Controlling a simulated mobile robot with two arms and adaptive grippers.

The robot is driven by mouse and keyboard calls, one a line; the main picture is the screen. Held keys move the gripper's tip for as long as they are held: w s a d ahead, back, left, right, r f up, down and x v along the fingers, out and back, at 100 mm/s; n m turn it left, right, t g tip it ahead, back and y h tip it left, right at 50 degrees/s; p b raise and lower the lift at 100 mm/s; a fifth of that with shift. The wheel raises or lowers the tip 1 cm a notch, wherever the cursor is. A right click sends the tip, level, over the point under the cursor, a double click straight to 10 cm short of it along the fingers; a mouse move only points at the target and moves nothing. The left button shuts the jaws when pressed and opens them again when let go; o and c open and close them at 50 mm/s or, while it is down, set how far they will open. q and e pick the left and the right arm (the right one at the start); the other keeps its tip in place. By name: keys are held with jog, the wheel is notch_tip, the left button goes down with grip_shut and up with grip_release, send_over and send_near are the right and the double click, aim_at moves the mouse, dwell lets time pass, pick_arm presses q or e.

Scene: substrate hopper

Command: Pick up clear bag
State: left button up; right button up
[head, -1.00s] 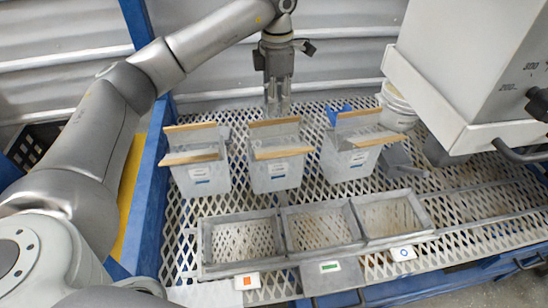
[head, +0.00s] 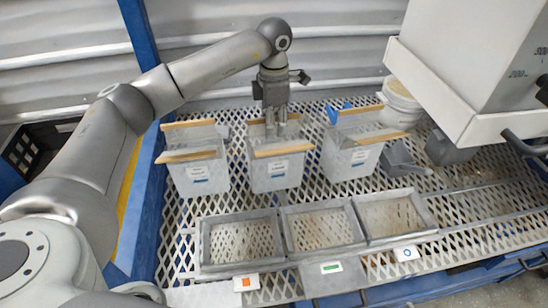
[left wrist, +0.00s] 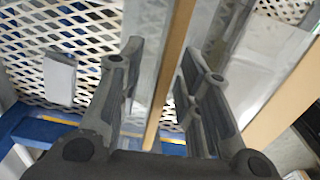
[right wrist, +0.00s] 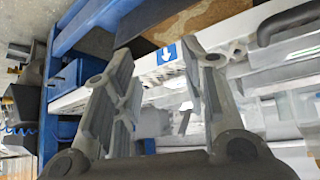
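Three clear bags with wooden strips along their top edges stand in a row on the mesh table: the left bag (head: 203,178), the middle bag (head: 276,174) and the right bag (head: 349,160). My left gripper (head: 276,130) points down at the back strip of the middle bag. In the left wrist view a wooden strip (left wrist: 172,75) runs between the fingers of my left gripper (left wrist: 160,68), with gaps on both sides. My right gripper (right wrist: 157,62) is open and empty in the right wrist view; it is outside the head view.
Three open grey trays, left (head: 240,243), middle (head: 322,228) and right (head: 394,214), lie in front of the bags. A grey hopper (head: 480,70) overhangs the right side. A white bucket (head: 402,100) and a grey scoop (head: 403,157) are near the right bag.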

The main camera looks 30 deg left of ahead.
pick_arm(q)
grip_shut()
jog(key=shift+r, duration=0.2)
dwell(0.3)
